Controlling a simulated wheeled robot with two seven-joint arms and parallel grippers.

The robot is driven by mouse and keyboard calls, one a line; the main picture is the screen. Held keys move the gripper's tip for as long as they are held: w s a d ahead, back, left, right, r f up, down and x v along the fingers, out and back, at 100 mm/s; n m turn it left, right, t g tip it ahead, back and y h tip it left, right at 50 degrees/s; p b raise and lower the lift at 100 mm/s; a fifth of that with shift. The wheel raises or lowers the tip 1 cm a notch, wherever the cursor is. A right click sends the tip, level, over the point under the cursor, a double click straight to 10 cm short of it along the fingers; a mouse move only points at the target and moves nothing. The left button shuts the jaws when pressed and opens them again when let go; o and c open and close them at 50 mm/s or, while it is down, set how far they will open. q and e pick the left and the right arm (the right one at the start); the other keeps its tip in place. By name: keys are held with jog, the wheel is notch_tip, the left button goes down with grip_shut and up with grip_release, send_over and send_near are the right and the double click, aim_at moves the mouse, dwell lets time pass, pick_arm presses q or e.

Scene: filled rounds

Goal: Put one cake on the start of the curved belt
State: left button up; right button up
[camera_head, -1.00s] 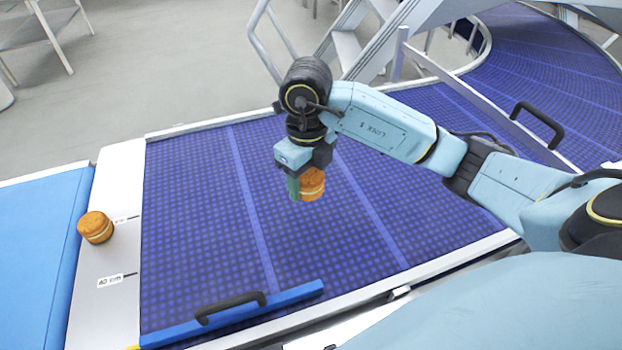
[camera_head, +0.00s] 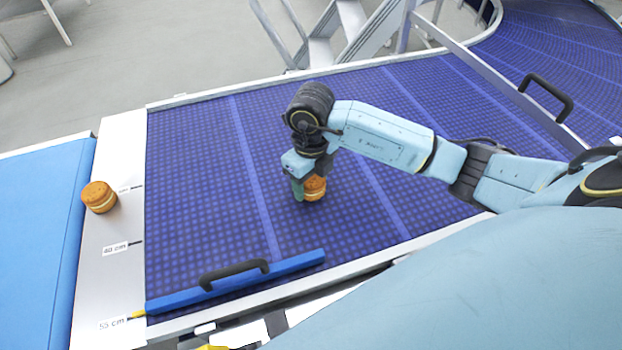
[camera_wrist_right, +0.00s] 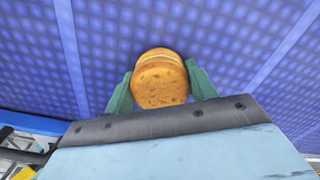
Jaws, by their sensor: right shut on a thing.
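My right gripper (camera_head: 306,188) is shut on a round orange-brown cake (camera_head: 315,188) with a pale filling line, low over the dark blue belt (camera_head: 200,200). I cannot tell whether the cake touches the belt. In the right wrist view the cake (camera_wrist_right: 160,80) sits between the two green fingertips (camera_wrist_right: 160,88). A second, similar cake (camera_head: 99,196) stands on the white strip (camera_head: 112,225) left of the belt. My left gripper is not in view.
A blue bar with a black handle (camera_head: 235,275) lies along the belt's front edge. A light blue surface (camera_head: 38,215) adjoins the white strip on the left. A rail with a black handle (camera_head: 547,97) crosses the belt at right, where it curves away. Stairs (camera_head: 340,35) stand behind.

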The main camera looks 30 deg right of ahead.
jog(key=shift+f, duration=0.1)
jog(key=shift+o, duration=1.3)
jog(key=o, duration=0.4)
notch_tip(320, 180, up, 12)
jog(key=shift+r, duration=0.15)
